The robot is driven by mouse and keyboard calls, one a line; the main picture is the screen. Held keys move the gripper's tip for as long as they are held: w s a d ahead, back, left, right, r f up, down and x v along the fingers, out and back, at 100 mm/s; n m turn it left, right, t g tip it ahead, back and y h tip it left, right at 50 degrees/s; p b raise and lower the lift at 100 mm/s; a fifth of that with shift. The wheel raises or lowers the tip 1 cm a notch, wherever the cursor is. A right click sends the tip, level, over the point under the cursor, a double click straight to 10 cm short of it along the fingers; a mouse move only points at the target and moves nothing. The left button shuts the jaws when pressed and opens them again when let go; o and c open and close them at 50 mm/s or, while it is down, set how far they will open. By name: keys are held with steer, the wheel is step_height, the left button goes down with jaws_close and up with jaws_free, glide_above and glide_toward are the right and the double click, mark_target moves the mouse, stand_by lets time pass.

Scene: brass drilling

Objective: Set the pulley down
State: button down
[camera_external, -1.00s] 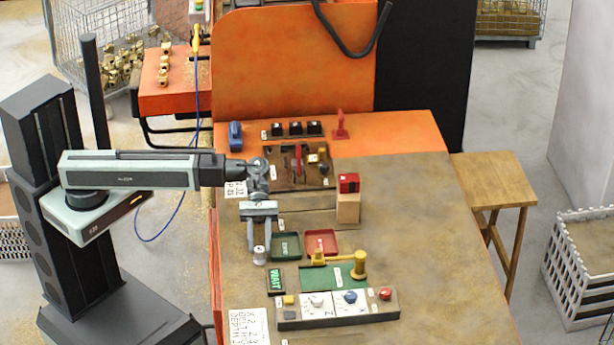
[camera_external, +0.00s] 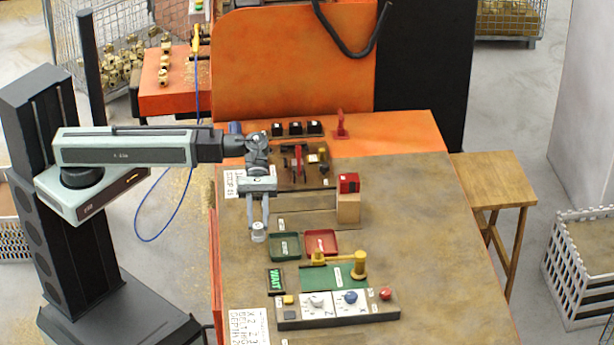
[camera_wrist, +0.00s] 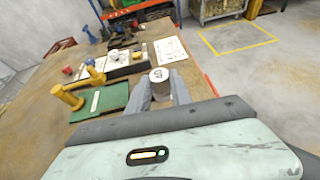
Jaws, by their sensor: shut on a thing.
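The pulley (camera_external: 258,235) is a small silver-grey cylinder with a pale top. My gripper (camera_external: 258,226) points down and is shut on it, one finger on each side. The pulley hangs over the left part of the brown workbench (camera_external: 415,230), left of the green tray (camera_external: 285,246). Its height above the bench is hard to judge. In the wrist view the pulley (camera_wrist: 159,75) is upright between the fingertips of my gripper (camera_wrist: 160,90), with a dark mark on its top. Its lower part is hidden by the fingers.
A red tray (camera_external: 321,242) sits beside the green tray. A wooden block with a red box (camera_external: 348,183) stands behind. A yellow-posted green fixture (camera_external: 335,278) and a control panel (camera_external: 337,309) lie nearer. The bench's right side is clear.

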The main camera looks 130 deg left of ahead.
steer(key=shift+r, duration=0.65)
steer(key=shift+f, duration=0.15)
